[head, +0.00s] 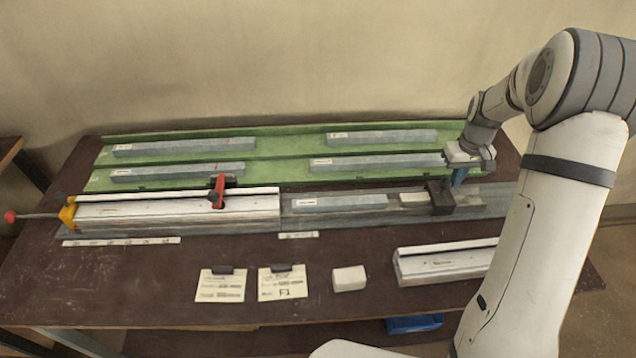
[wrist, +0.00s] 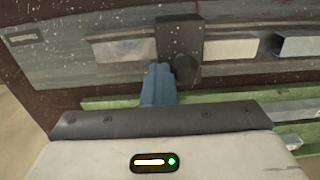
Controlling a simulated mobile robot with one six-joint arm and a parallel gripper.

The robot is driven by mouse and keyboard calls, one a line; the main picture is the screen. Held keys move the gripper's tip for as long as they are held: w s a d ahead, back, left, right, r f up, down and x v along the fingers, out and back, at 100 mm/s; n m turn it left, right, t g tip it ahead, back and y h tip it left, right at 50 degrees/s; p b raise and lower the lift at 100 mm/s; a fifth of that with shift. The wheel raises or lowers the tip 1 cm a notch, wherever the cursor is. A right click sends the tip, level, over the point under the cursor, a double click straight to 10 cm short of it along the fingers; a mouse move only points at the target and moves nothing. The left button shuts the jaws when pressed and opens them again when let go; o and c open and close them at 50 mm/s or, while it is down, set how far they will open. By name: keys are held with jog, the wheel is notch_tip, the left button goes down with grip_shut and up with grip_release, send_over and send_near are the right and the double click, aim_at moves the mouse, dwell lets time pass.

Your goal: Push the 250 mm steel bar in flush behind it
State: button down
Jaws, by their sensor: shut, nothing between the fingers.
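A labelled grey steel bar (head: 340,201) lies in the channel right of the white profile (head: 180,209), a small gap between its left end and the profile. Its label is too small to read. Right of the bar is a short pale block (head: 413,197), then a dark block (head: 440,198). The wrist view shows the dark block (wrist: 180,42), the pale block (wrist: 230,47) and one end of the bar (wrist: 300,46). My gripper (head: 459,178) is shut and empty, its blue fingertips (wrist: 160,70) close beside the dark block; I cannot tell whether they touch.
The green tray (head: 290,150) behind holds several steel bars. A red lever clamp (head: 218,191) stands over the white profile, with a red-knobbed rod (head: 35,216) at its left end. Cards (head: 221,286), a white block (head: 349,279) and another profile (head: 445,263) lie in front.

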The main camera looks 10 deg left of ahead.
jog(key=b, duration=0.2)
send_over(338, 201)
jog(key=shift+a, duration=0.25)
dwell(2.5)
jog(key=shift+s+a, duration=0.15)
jog(key=shift+a, duration=0.35)
dwell(0.6)
jog(key=shift+w+d, duration=0.2)
jog(key=shift+d, duration=0.5)
notch_tip(338, 201, up, 7)
jog(key=p, duration=0.4)
jog(key=shift+p, duration=0.35)
